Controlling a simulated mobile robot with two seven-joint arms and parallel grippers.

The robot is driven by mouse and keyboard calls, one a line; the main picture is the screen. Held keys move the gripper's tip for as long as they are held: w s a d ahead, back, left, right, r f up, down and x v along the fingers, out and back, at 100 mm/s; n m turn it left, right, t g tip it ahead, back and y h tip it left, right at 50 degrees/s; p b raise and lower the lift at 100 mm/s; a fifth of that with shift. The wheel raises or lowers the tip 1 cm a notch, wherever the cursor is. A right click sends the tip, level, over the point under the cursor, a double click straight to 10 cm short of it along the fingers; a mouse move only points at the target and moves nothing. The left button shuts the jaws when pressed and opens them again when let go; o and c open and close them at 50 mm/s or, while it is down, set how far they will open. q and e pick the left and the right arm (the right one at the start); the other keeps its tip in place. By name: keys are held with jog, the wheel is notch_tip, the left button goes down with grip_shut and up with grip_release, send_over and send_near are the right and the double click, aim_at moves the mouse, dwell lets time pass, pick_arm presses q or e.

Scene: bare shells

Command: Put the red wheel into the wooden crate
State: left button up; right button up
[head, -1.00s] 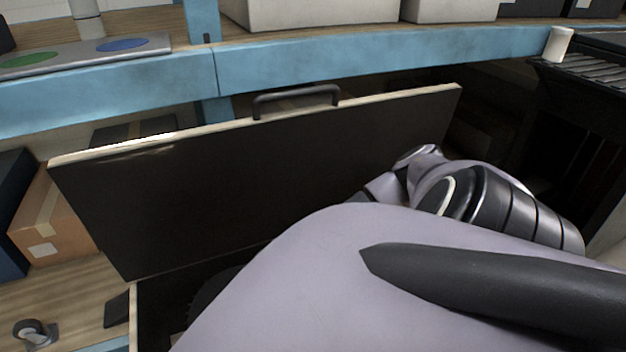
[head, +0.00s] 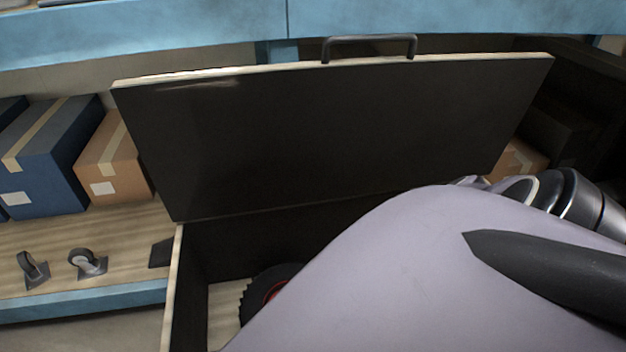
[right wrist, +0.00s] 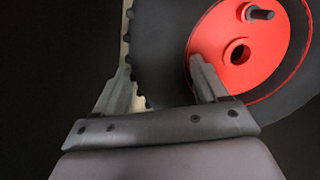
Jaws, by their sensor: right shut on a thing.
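The red wheel, a red hub in a black knobbly tyre, shows in the right wrist view (right wrist: 265,45) and partly in the head view (head: 256,295). It is inside an open, dark-lined box with pale wooden edges (head: 171,300). I cannot tell whether this box is the wooden crate; no other crate is clearly seen. My right gripper (right wrist: 163,68) is shut on the wheel, one finger outside the tyre and one against the red hub face. In the head view my arm hides this gripper and much of the wheel. My left gripper is not in view.
The box's dark lid (head: 330,125) stands open with a handle (head: 368,42) on top. Behind are a blue bench edge (head: 180,30), a blue box (head: 48,155) and a cardboard box (head: 112,165). Two casters (head: 34,270) (head: 86,263) lie on the wooden shelf at left.

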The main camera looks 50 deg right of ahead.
notch_tip(320, 180, down, 3)
jog(key=shift+w+b, duration=0.1)
jog(key=shift+b, duration=0.55)
jog(key=shift+f, duration=0.2)
jog(key=shift+r, duration=0.1)
jog(key=o, duration=1.6)
jog(key=shift+c, duration=0.2)
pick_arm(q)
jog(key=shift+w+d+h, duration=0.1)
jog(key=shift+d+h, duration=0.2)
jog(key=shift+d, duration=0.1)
pick_arm(e)
notch_tip(320, 180, up, 3)
jog(key=shift+d+f+p, duration=0.15)
jog(key=shift+p, duration=0.65)
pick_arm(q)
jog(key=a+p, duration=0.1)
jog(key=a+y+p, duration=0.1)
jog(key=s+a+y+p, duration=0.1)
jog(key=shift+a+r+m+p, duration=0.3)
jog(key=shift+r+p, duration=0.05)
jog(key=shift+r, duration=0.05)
pick_arm(e)
jog(key=r, duration=0.6)
jog(key=d+r, duration=0.1)
jog(key=r, duration=0.2)
jog(key=shift+s+r, duration=0.1)
jog(key=shift+s, duration=0.2)
